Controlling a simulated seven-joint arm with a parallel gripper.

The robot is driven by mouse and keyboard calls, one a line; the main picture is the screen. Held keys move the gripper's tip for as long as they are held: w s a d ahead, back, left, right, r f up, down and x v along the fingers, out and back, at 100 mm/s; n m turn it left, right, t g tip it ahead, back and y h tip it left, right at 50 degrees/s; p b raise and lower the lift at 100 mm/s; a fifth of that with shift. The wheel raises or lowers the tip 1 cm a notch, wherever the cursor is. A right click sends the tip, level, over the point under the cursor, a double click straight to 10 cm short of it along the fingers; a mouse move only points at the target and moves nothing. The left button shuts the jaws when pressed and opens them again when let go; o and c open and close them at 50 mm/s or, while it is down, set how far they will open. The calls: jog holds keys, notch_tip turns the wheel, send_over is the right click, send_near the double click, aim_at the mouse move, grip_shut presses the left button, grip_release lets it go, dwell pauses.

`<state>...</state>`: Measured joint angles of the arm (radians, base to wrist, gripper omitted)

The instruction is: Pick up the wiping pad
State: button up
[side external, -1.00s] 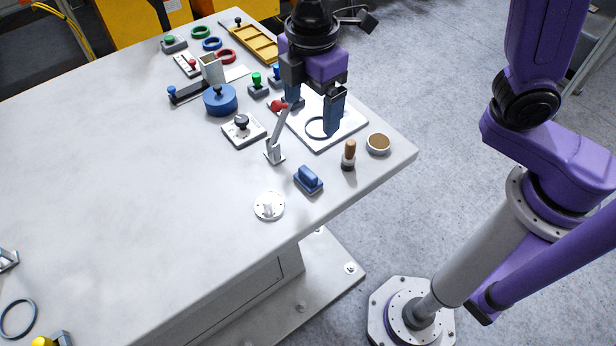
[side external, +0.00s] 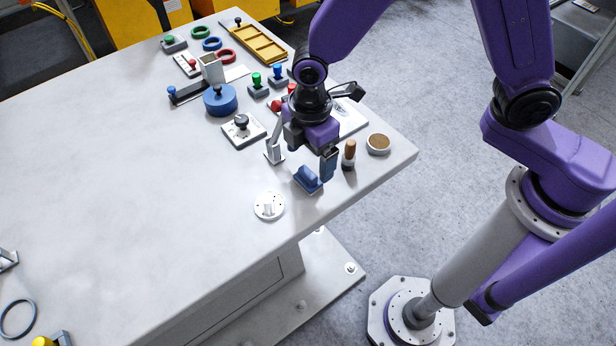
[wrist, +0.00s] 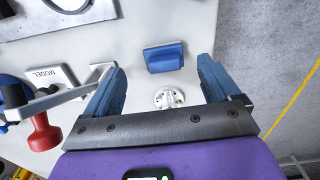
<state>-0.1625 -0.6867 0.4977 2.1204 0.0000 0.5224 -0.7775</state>
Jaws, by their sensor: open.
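The wiping pad (side external: 307,181), a small blue block with a raised grip on a flat base, lies on the table near its right edge. It also shows in the wrist view (wrist: 164,58), beyond the fingertips and roughly centred between them. My gripper (side external: 312,167) is open and empty, close above and behind the pad in the side view. Its two blue fingers (wrist: 160,82) are spread apart in the wrist view, and neither visibly touches the pad. One finger is mostly hidden in the side view.
A wooden-handled tool (side external: 349,155) stands close to the right finger. A lever on a white bracket (side external: 274,153) is close on the left; its red knob (wrist: 43,132) shows in the wrist view. A white disc (side external: 269,206) lies in front. The table's left part is mostly clear.

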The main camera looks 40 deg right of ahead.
aim_at(310, 171)
jog(key=f, duration=0.4)
jog(key=shift+s+a+f, duration=0.1)
jog(key=shift+s+f, duration=0.15)
jog(key=shift+f, duration=0.15)
jog(key=c, duration=1.2)
